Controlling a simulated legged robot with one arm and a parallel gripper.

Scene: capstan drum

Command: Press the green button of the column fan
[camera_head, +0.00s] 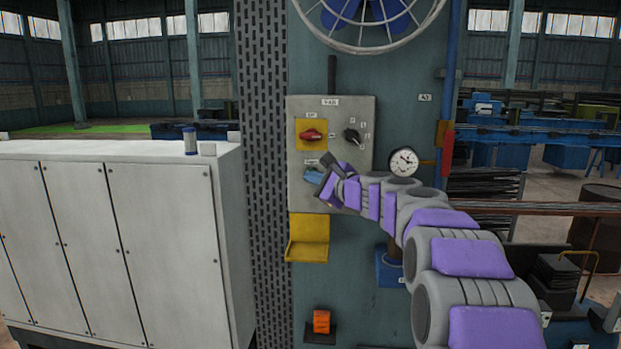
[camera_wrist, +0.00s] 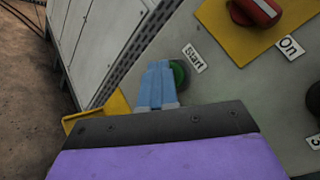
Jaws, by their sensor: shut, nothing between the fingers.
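The green button (camera_wrist: 180,73) shows in the wrist view beside the tag reading "Start" (camera_wrist: 194,58). It is partly hidden by my gripper (camera_wrist: 159,66), whose two blue fingers are shut together with nothing between them. The fingertips overlap the button's left side in that view; I cannot tell whether they touch it. In the head view my gripper (camera_head: 313,177) is at the lower left of the grey control panel (camera_head: 345,185), and the button is hidden there. The column (camera_head: 395,80) carries the panel, with the caged fan (camera_head: 362,44) above.
A red switch on a yellow plate (camera_head: 305,143) and a black knob (camera_head: 351,136) sit above my gripper. A gauge (camera_head: 404,162) is to the right. A yellow tray (camera_head: 306,250) juts out below. A white cabinet (camera_head: 120,245) stands at the left.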

